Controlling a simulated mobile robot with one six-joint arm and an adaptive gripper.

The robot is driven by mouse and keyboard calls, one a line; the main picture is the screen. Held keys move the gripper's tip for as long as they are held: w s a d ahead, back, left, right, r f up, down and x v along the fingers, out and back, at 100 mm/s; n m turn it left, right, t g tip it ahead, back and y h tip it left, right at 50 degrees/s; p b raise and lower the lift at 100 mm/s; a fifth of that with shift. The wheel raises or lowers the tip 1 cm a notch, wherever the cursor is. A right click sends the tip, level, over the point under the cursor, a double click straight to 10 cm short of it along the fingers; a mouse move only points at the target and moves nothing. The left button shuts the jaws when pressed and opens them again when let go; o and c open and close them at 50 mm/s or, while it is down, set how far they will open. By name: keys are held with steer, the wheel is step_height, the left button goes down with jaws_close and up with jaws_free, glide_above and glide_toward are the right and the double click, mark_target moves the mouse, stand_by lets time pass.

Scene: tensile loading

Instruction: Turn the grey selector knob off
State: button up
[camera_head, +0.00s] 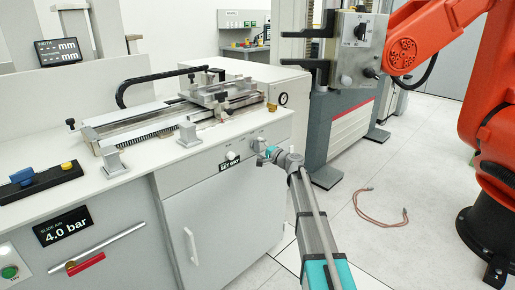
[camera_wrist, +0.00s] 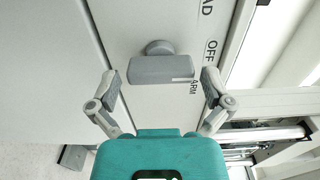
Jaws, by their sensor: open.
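The grey selector knob (camera_wrist: 160,68) shows in the wrist view as a bar-shaped handle on a round stem, on a pale panel. Its white line lies at the end by the ARM label (camera_wrist: 193,87); the OFF label (camera_wrist: 211,51) is farther up the panel. My gripper (camera_wrist: 160,88) is open, with one finger on each side of the knob and a visible gap to both ends. In the head view my gripper (camera_head: 263,149) is at the front face of the white bench (camera_head: 215,205), and it hides the knob there at least in part.
A slide fixture (camera_head: 220,93) stands on top. A grey control box (camera_head: 358,50) and an orange robot arm (camera_head: 425,40) are at right. A cable (camera_head: 378,214) lies on the floor.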

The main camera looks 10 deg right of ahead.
steer(key=v, duration=1)
steer(key=shift+s+d, duration=0.15)
steer(key=s+a+f+n+g+h, duration=0.1)
steer(key=s+a+f+n+g, duration=0.4)
steer(key=s, duration=0.4)
steer(key=s+a+f+n+g+h, duration=0.2)
steer(key=s+a+f+n+g, duration=0.15)
steer(key=s+a+f, duration=0.45)
steer(key=s+d+f+n+g+h, duration=0.1)
steer(key=s+d+f+g+h, duration=0.25)
steer(key=s, duration=0.55)
steer(key=s+d+f+n+g+h, duration=0.1)
steer(key=s+d+f+g+h, duration=0.2)
steer(key=s, duration=0.6)
step_height(320, 180, up, 23)
steer(key=h+p, duration=0.1)
steer(key=p, duration=2.1)
steer(key=shift+s+d, duration=0.25)
